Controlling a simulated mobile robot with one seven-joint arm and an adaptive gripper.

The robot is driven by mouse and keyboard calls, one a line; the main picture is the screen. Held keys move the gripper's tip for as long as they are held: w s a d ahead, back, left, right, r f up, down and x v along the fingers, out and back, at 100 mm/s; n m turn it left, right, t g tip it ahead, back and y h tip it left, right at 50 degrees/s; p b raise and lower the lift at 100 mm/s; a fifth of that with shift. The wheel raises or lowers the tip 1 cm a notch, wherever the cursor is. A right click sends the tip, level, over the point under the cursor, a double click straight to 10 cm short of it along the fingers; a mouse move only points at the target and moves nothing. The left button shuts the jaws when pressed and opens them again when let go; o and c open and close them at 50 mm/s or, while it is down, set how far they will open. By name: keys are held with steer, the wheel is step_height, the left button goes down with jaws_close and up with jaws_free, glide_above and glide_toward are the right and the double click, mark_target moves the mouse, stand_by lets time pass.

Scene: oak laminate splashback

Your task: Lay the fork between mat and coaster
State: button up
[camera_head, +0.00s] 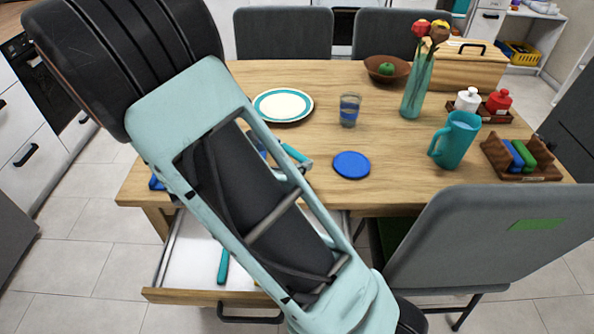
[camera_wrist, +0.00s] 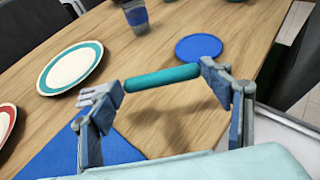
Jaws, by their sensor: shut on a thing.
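The fork (camera_wrist: 160,78) shows as a thick teal handle spanning the gap between the fingers of my gripper (camera_wrist: 168,103), with a pale tine end by the left finger. My gripper is shut on it, and it appears to be above the table. In the head view the teal handle (camera_head: 295,153) shows beside my arm, which hides most of my gripper. The blue mat (camera_wrist: 115,151) lies below and left in the wrist view; only a blue corner (camera_head: 156,183) shows left of my arm in the head view. The round blue coaster (camera_head: 351,165) lies right of the fork; the wrist view shows it too (camera_wrist: 199,47).
A teal-rimmed plate (camera_head: 283,104) and a glass (camera_head: 349,110) stand behind. A teal pitcher (camera_head: 455,139), a vase (camera_head: 417,88) and a rack (camera_head: 520,160) stand right. An open drawer (camera_head: 190,260) with a teal-handled item juts out in front. Bare wood lies beside the coaster.

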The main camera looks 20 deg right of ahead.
steer(key=d+f, duration=0.1)
steer(key=w+d+f, duration=0.1)
steer(key=f+b, duration=0.1)
steer(key=f, duration=0.1)
steer(key=shift+w+d, duration=0.25)
steer(key=shift+d, duration=0.15)
steer(key=shift+w+d+f+b, duration=0.1)
steer(key=shift+f+b, duration=0.3)
steer(key=shift+f, duration=1.2)
steer(key=shift+f, duration=0.2)
steer(key=o, duration=1.2)
steer(key=shift+r, duration=0.1)
steer(key=shift+a+r, duration=0.25)
steer(key=p+v, duration=0.2)
steer(key=v, duration=0.9)
steer(key=shift+s+a, duration=0.15)
steer(key=shift+s, duration=0.1)
